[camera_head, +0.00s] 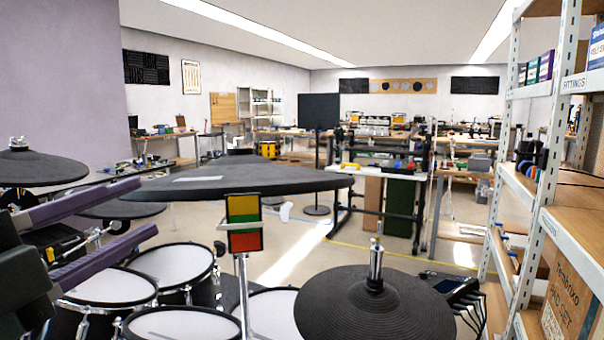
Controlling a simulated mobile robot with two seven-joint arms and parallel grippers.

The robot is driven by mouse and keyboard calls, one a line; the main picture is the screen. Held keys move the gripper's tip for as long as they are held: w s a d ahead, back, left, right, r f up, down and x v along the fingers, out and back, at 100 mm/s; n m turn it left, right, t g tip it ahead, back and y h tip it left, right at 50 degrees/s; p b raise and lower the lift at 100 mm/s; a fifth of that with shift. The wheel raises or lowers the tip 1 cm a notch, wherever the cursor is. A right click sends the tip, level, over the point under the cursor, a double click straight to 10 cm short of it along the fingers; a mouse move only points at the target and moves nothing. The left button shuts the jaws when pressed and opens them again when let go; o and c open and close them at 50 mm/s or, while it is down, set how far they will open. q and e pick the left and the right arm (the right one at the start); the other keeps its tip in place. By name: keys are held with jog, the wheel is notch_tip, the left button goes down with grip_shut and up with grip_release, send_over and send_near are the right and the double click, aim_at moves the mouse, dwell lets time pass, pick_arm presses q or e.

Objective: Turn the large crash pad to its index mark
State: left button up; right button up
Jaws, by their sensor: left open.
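The large crash pad is not labelled by name; the widest dark pad (285,180), seen almost edge-on at centre, appears to be it. A pale strip lies on its top at the left. A green, yellow and red plate (244,222) stands on a post at its front edge; I cannot tell whether this is the index mark. My left gripper (147,207) comes in from the left with its two purple fingers apart and nothing seen held. Its upper fingertip overlaps the pad's left end in the picture; contact cannot be told. My right gripper is out of view.
Another black cymbal pad (375,308) with a centre post stands at front right, and one (38,168) at far left. White-headed drums (175,264) crowd below. A shelf rack (545,200) stands close on the right. Open floor lies behind the kit.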

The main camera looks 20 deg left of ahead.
aim_at(194, 180)
pick_arm(q)
jog(key=shift+w+d+r, duration=0.15)
jog(key=shift+w, duration=0.25)
jog(key=w+p, duration=0.1)
jog(key=w, duration=0.1)
jog(key=w+p, duration=0.1)
jog(key=w, duration=0.2)
jog(key=w+p, duration=0.1)
jog(key=w, duration=0.1)
jog(key=shift+w+d+r, duration=0.15)
jog(key=shift+r, duration=0.1)
jog(key=shift+w+f, duration=0.1)
jog(key=shift+w, duration=0.55)
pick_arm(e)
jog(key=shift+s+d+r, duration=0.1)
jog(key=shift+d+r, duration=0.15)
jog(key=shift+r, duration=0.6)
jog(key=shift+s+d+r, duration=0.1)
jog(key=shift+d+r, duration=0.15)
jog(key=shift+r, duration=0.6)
pick_arm(q)
grip_shut()
jog(key=shift+r, duration=0.3)
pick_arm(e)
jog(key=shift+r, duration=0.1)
